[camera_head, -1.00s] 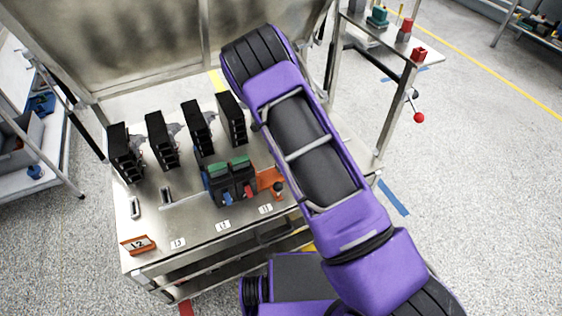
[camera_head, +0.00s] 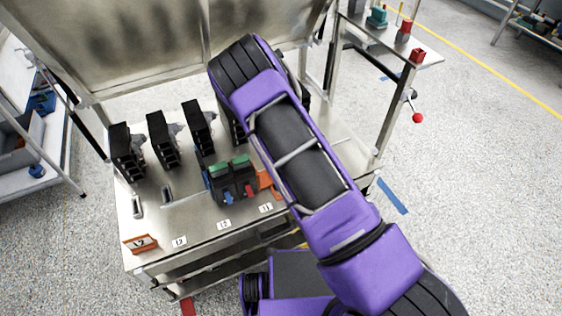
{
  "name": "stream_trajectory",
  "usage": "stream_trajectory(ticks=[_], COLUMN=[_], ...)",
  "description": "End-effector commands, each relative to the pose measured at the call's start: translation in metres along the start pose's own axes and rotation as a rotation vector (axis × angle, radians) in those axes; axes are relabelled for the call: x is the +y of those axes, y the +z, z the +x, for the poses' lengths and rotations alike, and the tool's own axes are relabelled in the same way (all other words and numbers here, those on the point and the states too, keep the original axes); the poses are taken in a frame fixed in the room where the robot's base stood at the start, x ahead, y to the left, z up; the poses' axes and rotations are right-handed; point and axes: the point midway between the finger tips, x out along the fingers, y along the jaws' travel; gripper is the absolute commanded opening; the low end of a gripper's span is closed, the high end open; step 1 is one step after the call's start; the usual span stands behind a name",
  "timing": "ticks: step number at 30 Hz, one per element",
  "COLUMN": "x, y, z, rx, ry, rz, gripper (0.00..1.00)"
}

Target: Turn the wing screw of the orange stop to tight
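The orange stop (camera_head: 266,181) stands on the metal bench, at the right side of a dark block with green tops (camera_head: 231,180). Only part of the stop shows beside my purple arm. Its wing screw cannot be made out; my arm covers the area just right of the stop. My gripper is not visible; it is hidden behind my arm, which reaches across the right part of the bench.
Several black modules (camera_head: 163,141) stand in a row at the back of the bench. A raised metal panel (camera_head: 120,45) is behind. A side shelf (camera_head: 432,52) stands at right.

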Motion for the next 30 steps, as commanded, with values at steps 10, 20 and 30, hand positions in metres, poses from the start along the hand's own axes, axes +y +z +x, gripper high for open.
stream_trajectory(ticks=[10, 20, 30], x=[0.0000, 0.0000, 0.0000], y=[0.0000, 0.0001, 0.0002], z=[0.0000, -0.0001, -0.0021], rx=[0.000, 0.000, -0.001], ry=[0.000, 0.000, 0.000], rz=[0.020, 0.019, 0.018], gripper=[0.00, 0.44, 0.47])
